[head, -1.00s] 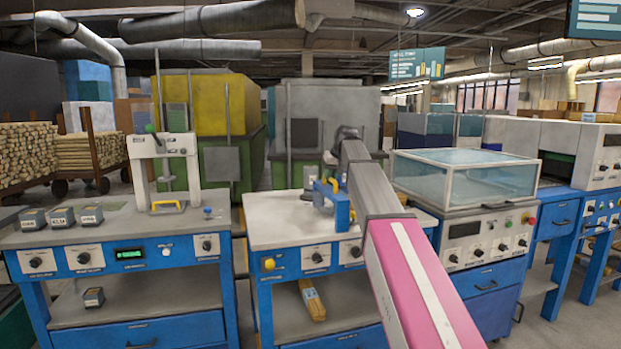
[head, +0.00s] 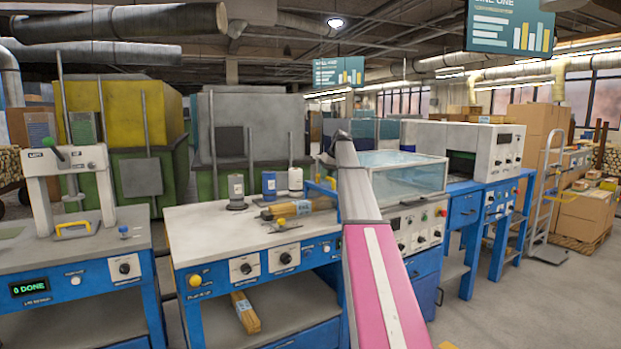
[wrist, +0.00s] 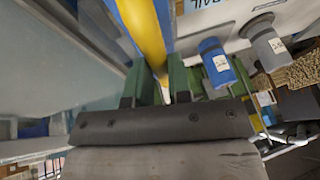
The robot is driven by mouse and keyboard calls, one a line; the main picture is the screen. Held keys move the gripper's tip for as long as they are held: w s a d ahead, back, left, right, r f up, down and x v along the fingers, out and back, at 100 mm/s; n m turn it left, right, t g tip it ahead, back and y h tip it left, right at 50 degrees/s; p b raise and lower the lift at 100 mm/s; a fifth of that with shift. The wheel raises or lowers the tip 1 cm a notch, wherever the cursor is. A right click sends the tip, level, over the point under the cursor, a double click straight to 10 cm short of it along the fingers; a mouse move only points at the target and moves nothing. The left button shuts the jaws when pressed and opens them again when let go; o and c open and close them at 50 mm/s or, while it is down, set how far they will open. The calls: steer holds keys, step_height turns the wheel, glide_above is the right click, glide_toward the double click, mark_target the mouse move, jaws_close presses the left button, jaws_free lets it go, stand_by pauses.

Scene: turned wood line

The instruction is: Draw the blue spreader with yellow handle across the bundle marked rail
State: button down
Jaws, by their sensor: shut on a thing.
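My gripper (wrist: 153,82) has green fingers and is shut on the yellow handle (wrist: 143,35) of the spreader in the wrist view. Part of the spreader's blue body (wrist: 165,12) shows beside the handle. In the head view a blue part of the spreader (head: 322,188) shows just left of my arm, above the middle bench; the gripper itself is hidden there. A wooden bundle with a pale label (head: 297,207) lies on that bench, close to the spreader. I cannot tell whether they touch. The word RAIL shows at the wrist view's top edge; its surface is unclear.
The middle bench (head: 205,225) also holds a grey can (head: 236,190), a blue can (head: 269,186) and a white bottle (head: 295,178). Another bundle (head: 245,312) lies on its lower shelf. A press (head: 68,185) stands left, a glass-topped machine (head: 405,180) right. The bench's left part is clear.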

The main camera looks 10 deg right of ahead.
steer(key=shift+w+d, duration=0.3)
steer(key=shift+d, duration=0.6)
steer(key=shift+w+d, duration=0.25)
steer(key=shift+d, duration=0.65)
steer(key=c, duration=1.1)
jaws_free()
steer(key=shift+d, duration=0.15)
steer(key=shift+o, duration=0.2)
steer(key=v, duration=1)
steer(key=shift+r, duration=0.35)
steer(key=shift+s+d, duration=0.1)
steer(key=shift+s, duration=0.15)
